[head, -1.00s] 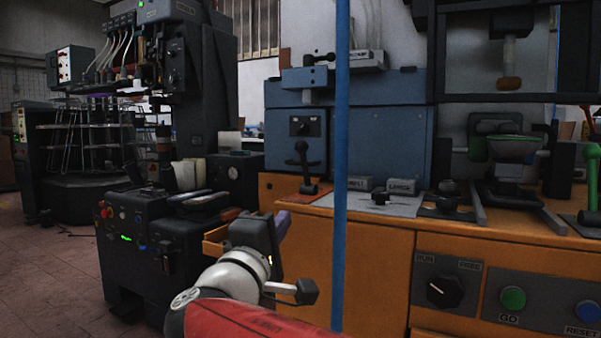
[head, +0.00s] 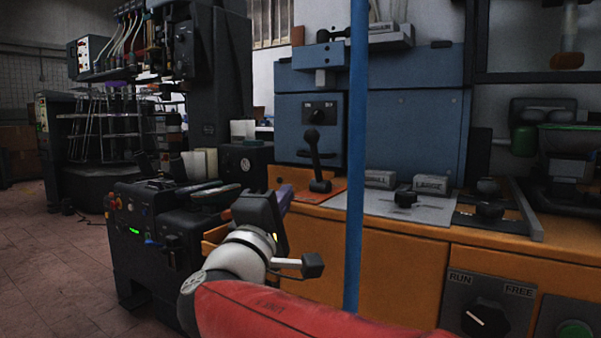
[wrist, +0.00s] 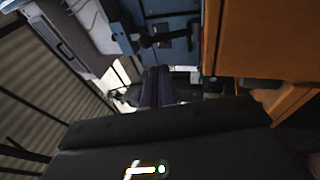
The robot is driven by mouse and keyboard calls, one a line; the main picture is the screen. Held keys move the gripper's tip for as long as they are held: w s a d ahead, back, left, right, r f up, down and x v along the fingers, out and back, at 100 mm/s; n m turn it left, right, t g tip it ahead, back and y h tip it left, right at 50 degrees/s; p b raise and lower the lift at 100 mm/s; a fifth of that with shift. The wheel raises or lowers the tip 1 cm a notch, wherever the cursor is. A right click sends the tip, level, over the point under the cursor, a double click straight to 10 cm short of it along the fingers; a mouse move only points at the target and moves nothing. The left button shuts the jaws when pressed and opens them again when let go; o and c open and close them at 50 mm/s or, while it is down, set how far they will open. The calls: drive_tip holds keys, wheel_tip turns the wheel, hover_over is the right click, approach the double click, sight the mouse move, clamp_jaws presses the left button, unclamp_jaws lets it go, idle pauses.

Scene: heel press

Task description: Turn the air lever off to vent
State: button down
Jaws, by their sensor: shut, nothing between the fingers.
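A black lever with a ball knob (head: 313,146) stands nearly upright on an orange plate at the front of the blue cabinet. It looks like the air lever, but I cannot read a label on it. A dark lever shape (wrist: 158,40) against blue shows in the wrist view, beyond the fingers. My gripper (head: 286,197) is left of the counter, below and left of the lever and apart from it. Its purple fingers also show in the wrist view (wrist: 157,86), shut and empty.
A blue upright pole (head: 357,150) stands in front of the orange counter (head: 400,262), right of the lever. Blocks marked SMALL (head: 380,179) and LARGE (head: 431,184) sit on a grey plate. A RUN/FREE knob (head: 486,317) is on the counter front. A black machine (head: 150,240) stands left.

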sight(316, 145)
drive_tip(key=p+x, duration=0.2)
drive_tip(key=x, duration=1.1)
drive_tip(key=shift+w, duration=0.35)
drive_tip(key=shift+r, duration=0.2)
drive_tip(key=p, duration=0.2)
drive_tip(key=r+g+p, duration=0.1)
drive_tip(key=p, duration=0.1)
drive_tip(key=shift+w+d+r+m+g+y, duration=0.3)
drive_tip(key=shift+w+d, duration=0.05)
drive_tip(key=shift+w, duration=0.05)
drive_tip(key=w+g+p, duration=0.1)
drive_tip(key=p, duration=0.1)
drive_tip(key=shift+d+r+y+p, duration=0.3)
drive_tip(key=shift+d+r+p, duration=0.05)
drive_tip(key=shift+r, duration=0.05)
drive_tip(key=shift+w+d+m+g+p, duration=0.2)
drive_tip(key=shift+m+g+p, duration=0.1)
drive_tip(key=shift+g, duration=0.3)
drive_tip(key=shift+w+d+f, duration=0.15)
drive_tip(key=shift+w, duration=0.15)
drive_tip(key=shift+w+d, duration=0.3)
drive_tip(key=shift+w, duration=0.15)
drive_tip(key=shift+w+d+b, duration=0.3)
drive_tip(key=shift+w+b, duration=0.25)
drive_tip(key=shift+b, duration=0.1)
drive_tip(key=shift+w+d, duration=0.1)
drive_tip(key=shift+d, duration=0.05)
